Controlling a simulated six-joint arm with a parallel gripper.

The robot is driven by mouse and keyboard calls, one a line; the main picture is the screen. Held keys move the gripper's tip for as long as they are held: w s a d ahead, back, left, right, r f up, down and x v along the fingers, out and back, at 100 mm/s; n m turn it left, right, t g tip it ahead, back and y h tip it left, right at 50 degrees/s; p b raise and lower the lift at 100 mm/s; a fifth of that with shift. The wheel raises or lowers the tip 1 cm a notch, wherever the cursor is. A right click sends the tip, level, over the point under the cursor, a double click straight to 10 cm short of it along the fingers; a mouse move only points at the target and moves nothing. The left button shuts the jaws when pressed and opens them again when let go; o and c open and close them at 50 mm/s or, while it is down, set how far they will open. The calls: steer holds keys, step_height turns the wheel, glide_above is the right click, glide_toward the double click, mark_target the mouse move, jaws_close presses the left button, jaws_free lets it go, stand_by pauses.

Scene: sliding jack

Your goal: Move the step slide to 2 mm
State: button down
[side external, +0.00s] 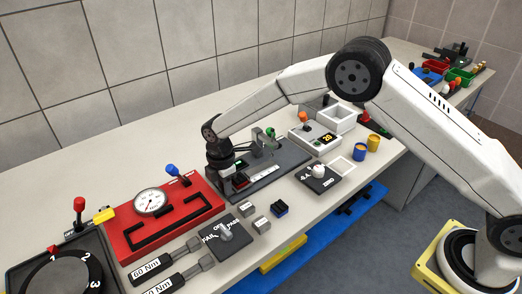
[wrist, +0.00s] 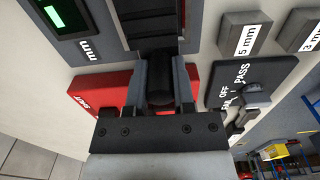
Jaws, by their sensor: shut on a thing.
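The sliding jack stands on a dark grey base plate (side external: 290,160) on the bench in the side view. In the wrist view its dark ribbed step slide (wrist: 150,22) runs up from between my fingers, with a round black knob (wrist: 160,88) at its near end. My gripper (wrist: 160,80) is shut on this knob, one finger on each side. In the side view my gripper (side external: 226,172) is low at the left end of the base plate and hides most of the slide. A display (wrist: 60,15) with a green mark and "mm" lettering is left of the slide; I cannot read its value.
A red gauge fixture (side external: 165,222) lies close on the left. A dark OFF/PASS switch panel (side external: 226,236) and grey blocks, one marked 5 mm (wrist: 244,38), lie near the front.

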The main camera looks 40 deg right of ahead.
steer(key=shift+a, duration=0.35)
steer(key=shift+c, duration=2.2)
jaws_free()
steer(key=shift+d, duration=0.1)
steer(key=shift+r, duration=0.1)
steer(key=shift+r, duration=3.85)
step_height(320, 180, up, 8)
